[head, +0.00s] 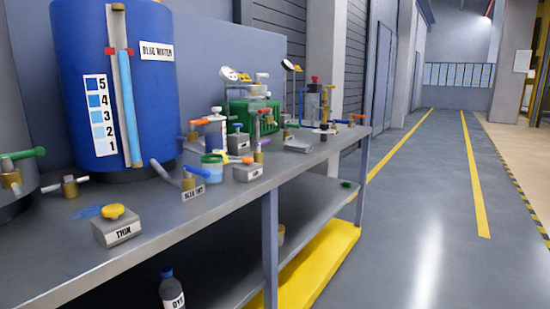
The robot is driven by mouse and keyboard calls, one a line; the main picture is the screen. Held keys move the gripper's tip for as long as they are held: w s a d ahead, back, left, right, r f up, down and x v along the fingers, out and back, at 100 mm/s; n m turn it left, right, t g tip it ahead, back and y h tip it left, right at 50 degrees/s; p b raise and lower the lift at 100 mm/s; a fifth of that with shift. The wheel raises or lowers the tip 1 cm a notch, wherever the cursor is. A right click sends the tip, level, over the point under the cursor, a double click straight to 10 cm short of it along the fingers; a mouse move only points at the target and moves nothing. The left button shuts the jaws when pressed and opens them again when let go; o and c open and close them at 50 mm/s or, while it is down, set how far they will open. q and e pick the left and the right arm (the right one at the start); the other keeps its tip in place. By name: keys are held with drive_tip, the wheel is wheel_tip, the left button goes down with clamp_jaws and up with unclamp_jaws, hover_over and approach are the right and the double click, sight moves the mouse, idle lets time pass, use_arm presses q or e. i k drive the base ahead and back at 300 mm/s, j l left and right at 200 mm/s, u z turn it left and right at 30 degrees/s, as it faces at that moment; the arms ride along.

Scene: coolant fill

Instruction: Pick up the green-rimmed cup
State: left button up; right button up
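A small cup with a green rim (211,160) stands upright on the grey workbench (160,220), just right of the big blue tank. Its body is pale with a bluish lower part. A brass valve with a blue lever stands close in front of it on the left, and an orange-handled fitting is close on its right. Neither of my grippers shows in the head view.
A blue tank (125,115) labelled BLUE WATER stands at the back left. A THIN block with a yellow knob (113,212) sits near the front edge. Several valves and a green unit (250,112) crowd the far end. A dark bottle (171,288) stands below. The right aisle is clear.

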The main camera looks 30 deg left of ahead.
sight(214, 163)
drive_tip(key=i+l+u, duration=0.1)
drive_tip(key=i+u, duration=0.15)
drive_tip(key=i, duration=0.3)
drive_tip(key=i+l+u, duration=0.25)
drive_tip(key=i, duration=0.3)
